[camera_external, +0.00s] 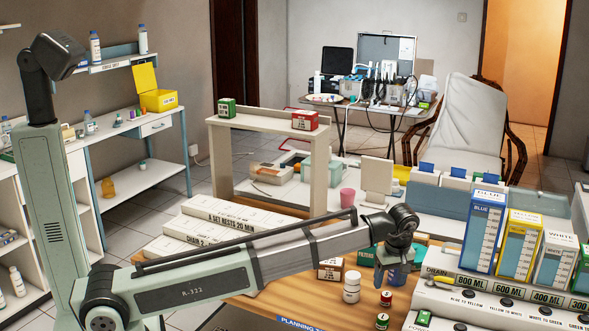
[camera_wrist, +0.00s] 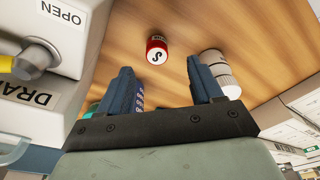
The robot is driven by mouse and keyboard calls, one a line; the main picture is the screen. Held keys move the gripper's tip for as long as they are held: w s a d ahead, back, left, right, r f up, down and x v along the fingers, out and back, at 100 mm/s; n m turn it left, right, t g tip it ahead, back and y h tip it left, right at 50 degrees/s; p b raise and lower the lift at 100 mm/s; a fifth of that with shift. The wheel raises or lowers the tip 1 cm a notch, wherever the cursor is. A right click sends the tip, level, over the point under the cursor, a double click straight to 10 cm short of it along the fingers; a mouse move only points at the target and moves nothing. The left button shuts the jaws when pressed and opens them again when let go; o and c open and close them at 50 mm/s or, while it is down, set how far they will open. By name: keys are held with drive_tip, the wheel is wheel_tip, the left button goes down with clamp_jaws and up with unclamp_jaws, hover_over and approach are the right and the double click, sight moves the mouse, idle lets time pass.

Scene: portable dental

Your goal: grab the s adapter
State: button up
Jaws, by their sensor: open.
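A small red cylinder with a white top marked "S", the S adapter (camera_wrist: 156,50), stands on the wooden table in the wrist view. It lies ahead of my gripper (camera_wrist: 162,82), between the lines of the two blue fingers and apart from them. My gripper is open, with nothing held. In the external view a small red can (camera_external: 386,299) that looks like the same adapter stands on the table just below my gripper (camera_external: 392,272). Its lettering is too small to read there.
A white canister (camera_wrist: 220,70) stands beside the right finger. A green can (camera_external: 382,321) stands near the red one. A white bottle (camera_external: 351,287) stands to the left. The drain console (camera_external: 470,300) borders the right side. Bare wood lies around the adapter.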

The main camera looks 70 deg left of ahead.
sight(387, 294)
drive_tip(key=shift+w+a+f, duration=0.1)
drive_tip(key=shift+a+f, duration=0.15)
drive_tip(key=shift+f, duration=1)
drive_tip(key=shift+w+a+f, duration=0.15)
drive_tip(key=shift+a+f, duration=0.15)
drive_tip(key=shift+f, duration=0.9)
drive_tip(key=shift+w+a+f, duration=0.1)
drive_tip(key=shift+a+f, duration=0.15)
drive_tip(key=shift+f, duration=1)
drive_tip(key=shift+c, duration=0.4)
drive_tip(key=c, duration=1.1)
